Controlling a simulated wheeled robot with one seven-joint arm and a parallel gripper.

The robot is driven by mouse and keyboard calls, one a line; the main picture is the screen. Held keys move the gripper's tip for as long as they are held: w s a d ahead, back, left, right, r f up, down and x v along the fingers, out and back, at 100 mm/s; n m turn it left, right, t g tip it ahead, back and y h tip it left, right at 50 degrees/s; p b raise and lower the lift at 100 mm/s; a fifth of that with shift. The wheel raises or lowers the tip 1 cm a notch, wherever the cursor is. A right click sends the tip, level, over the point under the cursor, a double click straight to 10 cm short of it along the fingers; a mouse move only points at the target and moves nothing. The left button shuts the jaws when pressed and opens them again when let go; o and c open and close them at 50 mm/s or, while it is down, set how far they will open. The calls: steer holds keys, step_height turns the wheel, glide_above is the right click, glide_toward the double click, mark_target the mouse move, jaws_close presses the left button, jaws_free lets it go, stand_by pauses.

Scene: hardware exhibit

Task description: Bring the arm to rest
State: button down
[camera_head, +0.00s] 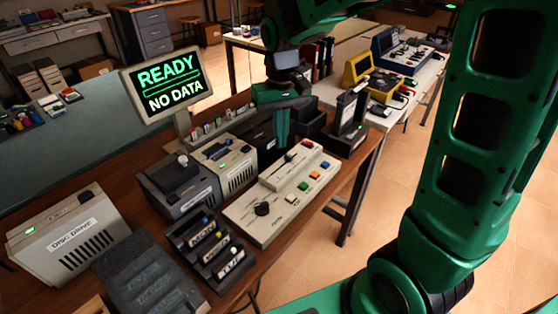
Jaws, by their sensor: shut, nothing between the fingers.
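My green arm rises on the right side of the head view and bends over at the top. My gripper (282,128) hangs downward near the picture's middle, above the back of the brown desk (125,196). Its fingers are shut with nothing held. It appears in front of a black box behind the beige control panel (282,192); whether it touches anything cannot be told.
A monitor (163,84) reading "READY / NO DATA" stands left of my gripper. Grey drive units (180,188), a disc drive (66,235) and a black slotted rack (212,254) crowd the desk. A white table (375,114) with yellow and blue devices stands behind. Tiled floor is clear at right.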

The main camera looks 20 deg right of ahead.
stand_by(0.4)
steer(key=s+d+r+m, duration=0.2)
steer(key=s+d+m, duration=0.1)
steer(key=s+d, duration=0.8)
steer(key=s+d+m, duration=0.1)
steer(key=s+d, duration=0.2)
steer(key=s, duration=0.4)
steer(key=s+d+f+m, duration=0.1)
steer(key=s+d+m, duration=0.1)
steer(key=s+d, duration=0.2)
steer(key=s, duration=0.3)
steer(key=shift+f, duration=0.1)
steer(key=shift+w+f, duration=0.25)
steer(key=shift+w, duration=0.3)
